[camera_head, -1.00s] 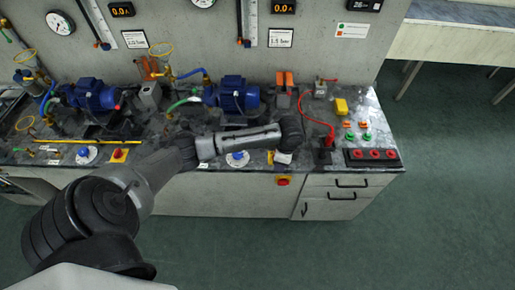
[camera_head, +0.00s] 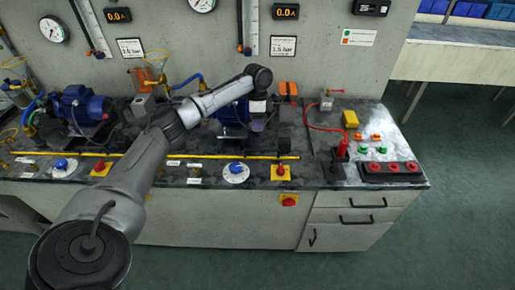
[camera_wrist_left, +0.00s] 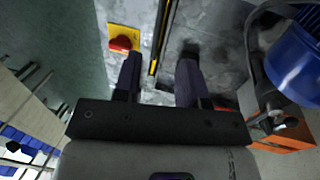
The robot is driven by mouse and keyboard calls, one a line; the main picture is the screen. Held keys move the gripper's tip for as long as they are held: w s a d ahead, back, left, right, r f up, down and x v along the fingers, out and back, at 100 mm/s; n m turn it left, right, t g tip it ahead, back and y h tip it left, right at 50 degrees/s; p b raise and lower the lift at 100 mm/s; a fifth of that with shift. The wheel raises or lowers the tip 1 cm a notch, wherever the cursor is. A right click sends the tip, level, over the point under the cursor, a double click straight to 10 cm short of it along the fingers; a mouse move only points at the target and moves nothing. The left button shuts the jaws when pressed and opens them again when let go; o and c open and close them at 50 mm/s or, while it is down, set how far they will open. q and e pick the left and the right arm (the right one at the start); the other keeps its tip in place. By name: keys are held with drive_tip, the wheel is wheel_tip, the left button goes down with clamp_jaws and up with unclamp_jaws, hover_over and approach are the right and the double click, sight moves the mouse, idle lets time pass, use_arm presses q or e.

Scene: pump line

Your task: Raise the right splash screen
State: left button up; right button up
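I see no clearly outlined splash screen panel; a clear one would be hard to make out. A thin yellow-and-black strip (camera_head: 222,156) runs along the front of the bench top, and I cannot tell whether it is a screen's edge. My left gripper (camera_head: 258,127) points down over the bench, behind the strip and just right of the right blue pump (camera_head: 231,112). In the left wrist view, the fingers of the left gripper (camera_wrist_left: 158,66) are apart and empty, with the striped strip (camera_wrist_left: 159,40) showing beyond the gap. My right gripper is not in view.
A red knob on a yellow plate (camera_head: 281,171) and a blue-and-white dial (camera_head: 236,171) sit at the front edge. A red plug with a cable (camera_head: 342,148) and a black box with red buttons (camera_head: 391,169) stand to the right. Orange blocks (camera_head: 288,89) stand behind.

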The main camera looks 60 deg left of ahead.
use_arm(q)
drive_tip(key=shift+s+d+f+b, duration=0.15)
drive_tip(key=shift+d+f+b, duration=0.2)
drive_tip(key=shift+f, duration=1.25)
drive_tip(key=shift+s+d+f+b, duration=0.2)
drive_tip(key=shift+f+b, duration=0.2)
drive_tip(key=shift+f, duration=1.25)
drive_tip(key=shift+s+d+f+b, duration=0.15)
drive_tip(key=shift+d+f+b, duration=0.2)
drive_tip(key=shift+f, duration=1.25)
clamp_jaws()
